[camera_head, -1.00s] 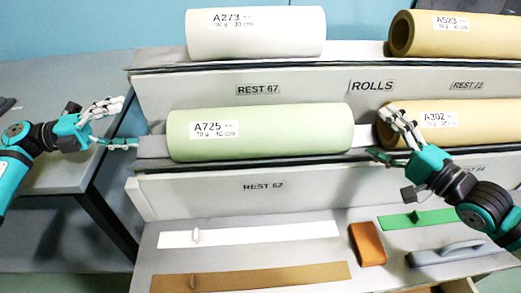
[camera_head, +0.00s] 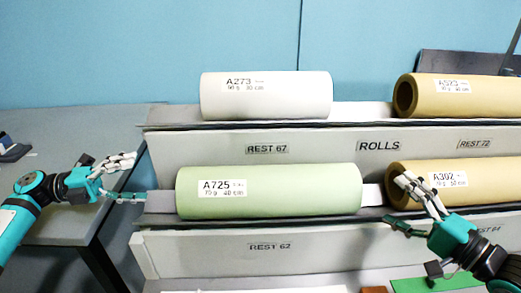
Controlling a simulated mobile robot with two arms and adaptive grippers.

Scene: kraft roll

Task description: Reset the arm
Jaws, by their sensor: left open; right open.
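My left gripper (camera_head: 122,179) is open and empty, held just left of the lower shelf's end. My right gripper (camera_head: 414,208) is open and empty, in front of the brown roll labelled A302 (camera_head: 475,175) and hiding part of its left end. The green roll A725 (camera_head: 290,188) lies on the lower shelf between the two grippers. The white roll A273 (camera_head: 290,95) lies on the upper shelf, and the brown roll A523 (camera_head: 470,97) lies to its right.
The rack has a front board (camera_head: 320,146) marked REST 67, ROLLS and REST 72. A grey table (camera_head: 60,125) stands at the left. A green strip (camera_head: 420,285) and a white strip (camera_head: 300,290) show at the bottom edge. A dark panel (camera_head: 450,62) stands behind at the right.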

